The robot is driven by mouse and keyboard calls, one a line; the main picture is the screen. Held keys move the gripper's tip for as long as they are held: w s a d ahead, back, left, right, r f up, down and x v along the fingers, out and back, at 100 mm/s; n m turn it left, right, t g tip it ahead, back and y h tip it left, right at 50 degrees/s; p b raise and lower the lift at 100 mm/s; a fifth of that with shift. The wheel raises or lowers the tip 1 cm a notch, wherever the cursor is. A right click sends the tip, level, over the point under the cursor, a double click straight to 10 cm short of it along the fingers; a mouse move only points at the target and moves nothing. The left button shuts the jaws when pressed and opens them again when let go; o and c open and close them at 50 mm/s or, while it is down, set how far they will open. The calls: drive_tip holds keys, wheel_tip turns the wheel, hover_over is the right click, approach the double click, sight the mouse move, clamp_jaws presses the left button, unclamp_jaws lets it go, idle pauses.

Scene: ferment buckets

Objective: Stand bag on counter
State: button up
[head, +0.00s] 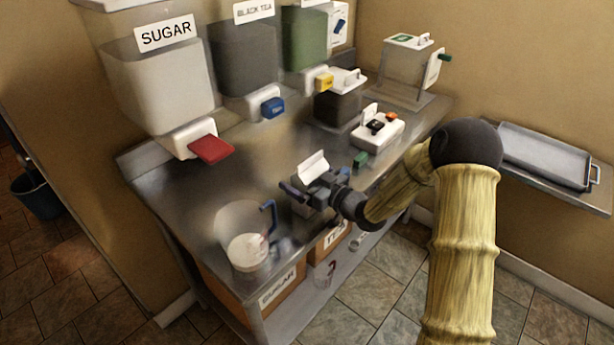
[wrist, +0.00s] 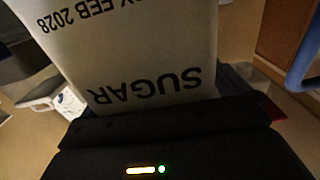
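A pale bag printed SUGAR (wrist: 150,55) fills the middle of the wrist view, its lettering upside down there. In the head view its white top (head: 312,165) rises above my gripper (head: 308,190), over the front part of the steel counter (head: 190,205). The dark fingers lie along the bag's sides and appear shut on it. The bag looks roughly upright. Its lower part is mostly hidden by my gripper, and I cannot tell whether its base touches the counter.
A clear pitcher (head: 240,225) with white contents and a blue handle stands left of my gripper. A white device (head: 378,130) and small green block (head: 360,159) lie to the right. Sugar (head: 155,85) and black tea (head: 243,60) dispensers line the back. Bare counter lies between.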

drive_tip(key=shift+s+r, duration=0.1)
drive_tip(key=shift+r, duration=0.05)
drive_tip(key=b+v, duration=0.1)
drive_tip(key=v, duration=1.1)
idle(0.3)
